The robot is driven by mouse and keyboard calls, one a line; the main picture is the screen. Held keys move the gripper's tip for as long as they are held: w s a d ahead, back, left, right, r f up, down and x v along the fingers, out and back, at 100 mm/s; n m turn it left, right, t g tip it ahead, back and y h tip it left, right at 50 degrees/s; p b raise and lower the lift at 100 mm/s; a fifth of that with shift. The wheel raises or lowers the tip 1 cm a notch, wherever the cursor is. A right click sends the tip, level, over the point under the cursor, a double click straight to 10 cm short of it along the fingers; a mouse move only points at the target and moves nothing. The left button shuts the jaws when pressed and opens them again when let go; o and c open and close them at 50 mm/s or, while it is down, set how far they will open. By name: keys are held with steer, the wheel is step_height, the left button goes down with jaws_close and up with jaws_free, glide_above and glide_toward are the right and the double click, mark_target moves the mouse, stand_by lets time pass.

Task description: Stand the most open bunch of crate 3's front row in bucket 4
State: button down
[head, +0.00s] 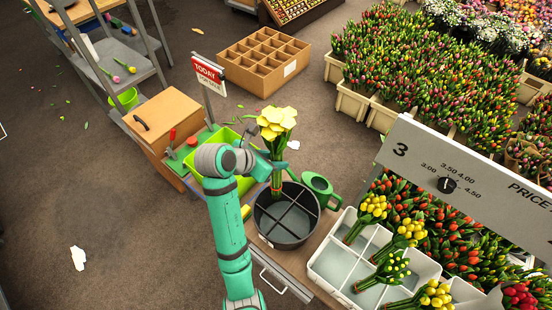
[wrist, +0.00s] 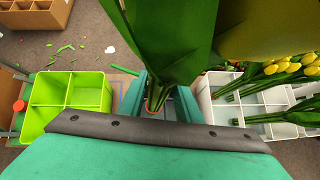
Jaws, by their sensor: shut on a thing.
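My gripper (head: 268,163) is shut on a bunch of wide-open pale yellow tulips (head: 276,120), held upright with the blooms on top. In the wrist view its green leaves (wrist: 165,40) fill the top middle, and the stems run down between the jaws (wrist: 158,100). The dark round bucket (head: 262,232) with crossed dividers is just below and in front. The stem ends overlap its back rim in the head view; I cannot tell whether they are inside it. The white divided crate (head: 315,268) holds several tighter yellow bunches (head: 372,206). No bucket number is readable.
A green watering can (head: 322,188) stands close to the bucket's right. A lime-green divided box (wrist: 32,118) is left of my gripper in the wrist view. A price board (head: 455,170) marked 3 stands at right. A TODAY sign (head: 207,73) rises behind my arm.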

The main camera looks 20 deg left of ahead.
mark_target(272, 195)
steer(key=shift+f, duration=11)
steer(key=c, duration=0.6)
jaws_free()
steer(key=shift+o, duration=0.2)
steer(key=v, duration=1.1)
steer(key=shift+f, duration=0.15)
